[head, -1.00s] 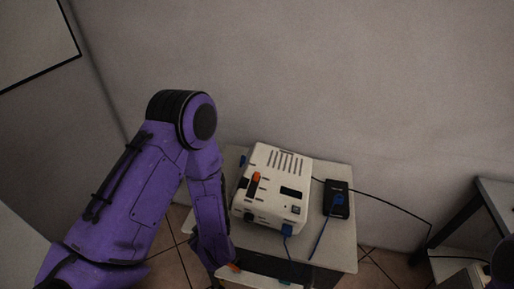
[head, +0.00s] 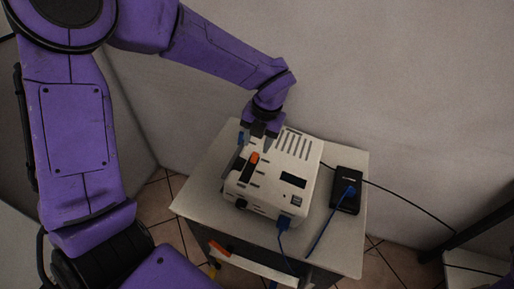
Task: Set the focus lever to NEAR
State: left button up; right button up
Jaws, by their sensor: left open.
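A white box-shaped device (head: 262,190) with vent slots on top stands on a small grey table. Its focus lever (head: 254,158) has an orange end and sits in a dark slot on the top left. The lettering beside the slot is too small to read, so I cannot tell which end is NEAR. My left gripper (head: 255,146) is open and points down over the back left of the device, close behind the orange lever. I cannot tell whether a finger touches the lever. My right gripper is out of view.
A blue-plugged cable (head: 284,224) hangs from the device's front. A black box (head: 346,188) with a blue plug lies to the right, and a black cable runs off right. The table (head: 200,192) has free room at its left. An orange-marked handle (head: 219,247) shows at the table's front.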

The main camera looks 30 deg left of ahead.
aim_at(256, 153)
pick_arm(q)
jog(key=f, duration=0.1)
jog(key=w+f, duration=0.1)
jog(key=f, duration=0.3)
jog(key=shift+w+a+f, duration=0.1)
jog(key=shift+w+a, duration=0.15)
jog(key=shift+a, duration=0.1)
jog(key=shift+s+r, duration=0.2)
jog(key=shift+s, duration=0.2)
jog(key=c, duration=0.7)
jog(key=shift+w, duration=0.1)
grip_shut()
